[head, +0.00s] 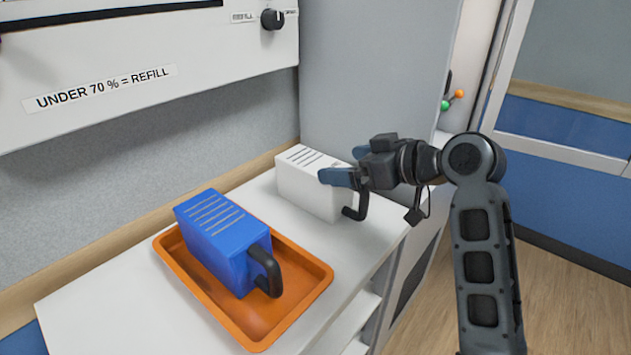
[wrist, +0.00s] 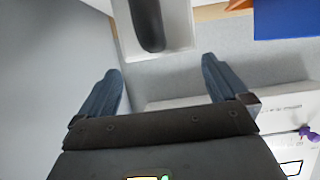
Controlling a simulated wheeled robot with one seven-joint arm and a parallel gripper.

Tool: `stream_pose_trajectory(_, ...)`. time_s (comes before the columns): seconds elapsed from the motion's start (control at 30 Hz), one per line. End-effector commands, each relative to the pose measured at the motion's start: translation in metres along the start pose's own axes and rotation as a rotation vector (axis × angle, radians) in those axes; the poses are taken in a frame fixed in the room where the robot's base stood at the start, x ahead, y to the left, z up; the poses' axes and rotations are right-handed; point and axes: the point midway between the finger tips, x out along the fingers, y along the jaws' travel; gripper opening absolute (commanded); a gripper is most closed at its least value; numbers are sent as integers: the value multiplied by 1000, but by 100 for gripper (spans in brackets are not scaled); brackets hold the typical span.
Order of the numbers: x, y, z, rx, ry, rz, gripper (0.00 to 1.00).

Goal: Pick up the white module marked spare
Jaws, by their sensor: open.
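The white module (head: 308,188) stands on the white counter top, with slots on top and a black handle (head: 357,205) on its near right end. No "spare" marking can be read on it. My gripper (head: 340,166) is open and empty, its fingers close to the module's handle end in the head view and covering part of it. In the wrist view, the open fingers (wrist: 162,68) point toward the white module (wrist: 180,25) and its dark handle (wrist: 147,25). The handle lies beyond the fingertips, roughly between their lines. I cannot tell whether a finger touches the module.
A blue module (head: 222,240) with a black handle sits in an orange tray (head: 318,290) to the left on the counter (head: 105,290). A grey panel (head: 370,70) rises behind the white module. A wall unit labelled "UNDER 70 % = REFILL" (head: 100,88) overhangs at left.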

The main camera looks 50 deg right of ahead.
Motion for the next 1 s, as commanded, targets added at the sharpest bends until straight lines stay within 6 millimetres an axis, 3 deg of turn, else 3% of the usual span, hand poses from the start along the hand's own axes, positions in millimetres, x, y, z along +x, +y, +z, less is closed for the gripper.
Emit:
stream_pose_trajectory(0.6, 70, -3, -10, -1, -1, -1, 100)
stream_pose_trajectory(0.87, 73, -3, -9, -1, 0, 0, 100)
stream_pose_trajectory(1.0, 73, -3, -9, -1, 0, -1, 89)
